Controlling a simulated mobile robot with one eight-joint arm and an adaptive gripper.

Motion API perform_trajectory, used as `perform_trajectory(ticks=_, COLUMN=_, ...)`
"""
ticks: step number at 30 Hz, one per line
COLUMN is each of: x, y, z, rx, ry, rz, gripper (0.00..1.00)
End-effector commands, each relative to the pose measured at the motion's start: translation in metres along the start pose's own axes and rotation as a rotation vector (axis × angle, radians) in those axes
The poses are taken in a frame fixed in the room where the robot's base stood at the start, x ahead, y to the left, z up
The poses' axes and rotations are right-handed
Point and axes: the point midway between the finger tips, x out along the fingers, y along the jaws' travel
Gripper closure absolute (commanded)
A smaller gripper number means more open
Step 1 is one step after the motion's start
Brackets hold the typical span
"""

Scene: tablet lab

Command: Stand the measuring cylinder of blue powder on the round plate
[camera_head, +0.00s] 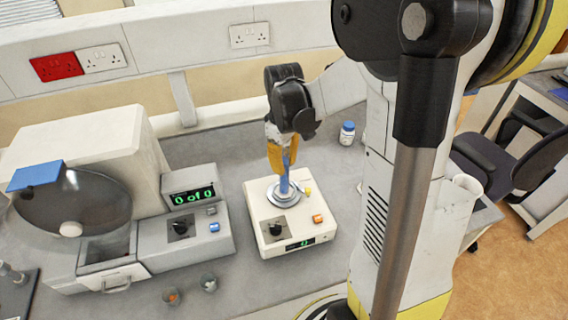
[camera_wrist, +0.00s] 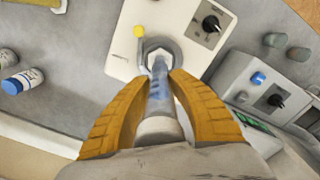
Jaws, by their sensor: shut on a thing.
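The measuring cylinder (camera_head: 284,184) with blue in it is held upright in my gripper (camera_head: 282,153), whose yellow fingers are shut on it. Its lower end is over the round plate (camera_head: 291,203) on top of the cream device. I cannot tell whether its base touches the plate. In the wrist view the cylinder (camera_wrist: 161,92) runs between the two yellow fingers of my gripper (camera_wrist: 160,85), toward the round plate (camera_wrist: 153,44). The fingers hide part of the cylinder.
The cream device (camera_head: 270,242) has a dark knob, an orange button and a green display. A grey machine with a drum (camera_head: 75,208) stands to the left. Two small cups (camera_head: 208,283) are in front.

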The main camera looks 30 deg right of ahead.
Motion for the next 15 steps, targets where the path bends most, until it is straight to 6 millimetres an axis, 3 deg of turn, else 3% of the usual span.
perform_trajectory(ticks=7, x=-0.0003, y=0.0, z=0.0, rx=0.0, ry=0.0, rz=0.0, gripper=1.0)
perform_trajectory(ticks=8, x=-0.0003, y=0.0, z=0.0, rx=0.0, ry=0.0, rz=0.0, gripper=0.71)
perform_trajectory(ticks=9, x=-0.0003, y=0.0, z=0.0, rx=0.0, ry=0.0, rz=0.0, gripper=0.58)
perform_trajectory(ticks=10, x=-0.0003, y=0.0, z=0.0, rx=0.0, ry=0.0, rz=0.0, gripper=0.52)
perform_trajectory(ticks=15, x=-0.0003, y=0.0, z=0.0, rx=0.0, ry=0.0, rz=0.0, gripper=0.52)
